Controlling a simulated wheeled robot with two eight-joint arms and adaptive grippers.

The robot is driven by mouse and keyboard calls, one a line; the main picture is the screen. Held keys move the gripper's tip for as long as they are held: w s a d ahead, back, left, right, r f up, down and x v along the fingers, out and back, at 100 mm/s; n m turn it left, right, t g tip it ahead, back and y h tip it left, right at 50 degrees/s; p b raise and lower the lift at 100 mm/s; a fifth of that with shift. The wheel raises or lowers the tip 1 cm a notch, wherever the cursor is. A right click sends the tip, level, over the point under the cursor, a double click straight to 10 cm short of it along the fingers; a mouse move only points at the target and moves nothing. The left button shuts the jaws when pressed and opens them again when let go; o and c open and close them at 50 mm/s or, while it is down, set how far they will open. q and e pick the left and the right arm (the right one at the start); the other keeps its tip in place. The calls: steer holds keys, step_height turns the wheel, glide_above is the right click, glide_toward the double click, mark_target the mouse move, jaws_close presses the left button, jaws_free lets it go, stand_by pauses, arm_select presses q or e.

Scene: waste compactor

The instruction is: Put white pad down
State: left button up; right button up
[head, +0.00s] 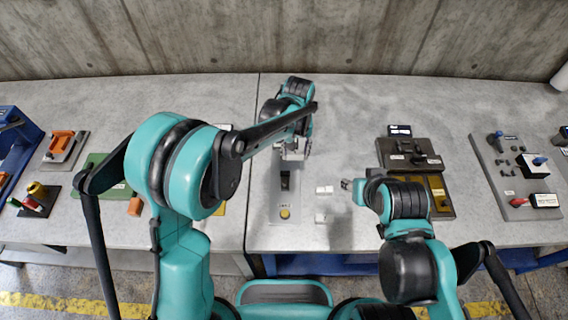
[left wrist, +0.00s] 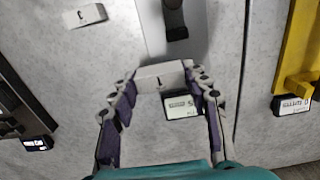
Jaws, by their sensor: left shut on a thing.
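My left gripper (head: 292,152) reaches down over the far end of a grey panel (head: 285,205) in the head view. In the left wrist view its two fingers (left wrist: 160,85) are closed on the ends of a white pad (left wrist: 160,77) marked "L". I cannot tell whether this pad touches the surface below. A second white pad (head: 324,189) lies on the table right of the panel, and it shows with a "C" in the left wrist view (left wrist: 85,16). A third white pad (head: 320,218) lies nearer me. My right gripper (head: 346,184) is beside the pads, its fingers too small to judge.
The panel carries a black switch (head: 285,180) and a yellow button (head: 284,213). A small black labelled display (left wrist: 183,105) shows between my left fingers. A dark fixture (head: 410,153) stands right, with a grey tool board (head: 515,175) beyond. Bare table lies behind the fixture.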

mark_target(285, 168)
arm_select(q)
steer(key=a+f, duration=0.2)
steer(key=a, duration=0.1)
steer(key=shift+a, duration=0.1)
step_height(285, 168, down, 4)
steer(key=shift+b, duration=0.9)
steer(key=shift+r, duration=0.1)
steer(key=o, duration=1.1)
steer(key=shift+f, duration=0.2)
steer(key=shift+o, duration=0.2)
